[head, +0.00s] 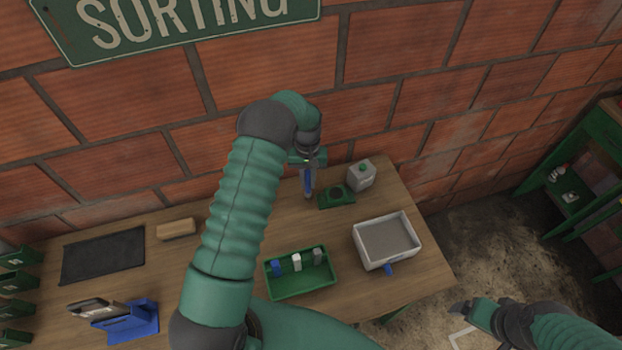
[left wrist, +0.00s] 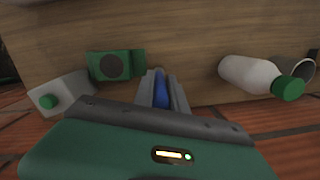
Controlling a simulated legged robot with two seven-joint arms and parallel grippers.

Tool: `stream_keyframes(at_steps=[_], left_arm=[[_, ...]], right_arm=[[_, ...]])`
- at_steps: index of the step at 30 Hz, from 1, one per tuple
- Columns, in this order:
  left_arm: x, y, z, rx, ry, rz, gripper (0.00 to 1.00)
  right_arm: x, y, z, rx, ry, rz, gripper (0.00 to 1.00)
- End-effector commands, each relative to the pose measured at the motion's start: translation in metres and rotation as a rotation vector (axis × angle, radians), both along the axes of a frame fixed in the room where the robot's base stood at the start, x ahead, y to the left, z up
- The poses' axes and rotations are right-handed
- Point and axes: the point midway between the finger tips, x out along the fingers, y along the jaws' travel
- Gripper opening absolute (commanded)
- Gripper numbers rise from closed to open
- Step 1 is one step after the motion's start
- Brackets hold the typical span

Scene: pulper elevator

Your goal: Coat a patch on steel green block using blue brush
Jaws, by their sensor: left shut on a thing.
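The green block (head: 336,196) lies on the table near the wall. It also shows in the left wrist view (left wrist: 132,64), with a dark round patch on its face. My left gripper (head: 308,166) is shut on the blue brush (head: 308,183) just left of the block. The brush hangs roughly upright, bristle end down. In the left wrist view the brush (left wrist: 160,92) sits between the fingers, beside the block and apart from the patch. Whether its tip touches the table is unclear. My right gripper (head: 468,312) is off the table's right edge; its jaw opening is unclear.
A grey container with a green cap (head: 362,177) stands right behind the block. A white-rimmed tray (head: 415,240) and a green bin (head: 300,292) holding small items lie in front. A wooden block (head: 176,228) and dark mat (head: 103,255) are left. A white bottle (left wrist: 245,75) shows in the wrist view.

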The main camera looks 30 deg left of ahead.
Motion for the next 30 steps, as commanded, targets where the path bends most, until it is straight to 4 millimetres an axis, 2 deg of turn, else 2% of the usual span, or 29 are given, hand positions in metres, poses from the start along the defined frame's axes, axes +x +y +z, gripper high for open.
stream_keyframes(at_steps=[4,11,21,30], left_arm=[[-0.011,0.010,0.002,0.000,0.000,0.002,0.00],[-0.018,0.016,0.000,0.000,0.000,0.001,0.00],[-0.042,0.036,0.000,0.001,-0.002,0.000,0.00],[-0.042,0.036,0.001,0.000,-0.001,-0.001,0.00]], right_arm=[[0.000,0.000,0.005,0.000,0.000,0.000,0.82],[0.000,0.000,0.006,0.000,0.000,0.000,0.82],[0.000,0.000,0.012,0.000,0.000,0.000,0.82],[0.000,0.000,0.013,0.000,0.000,0.000,0.82]])
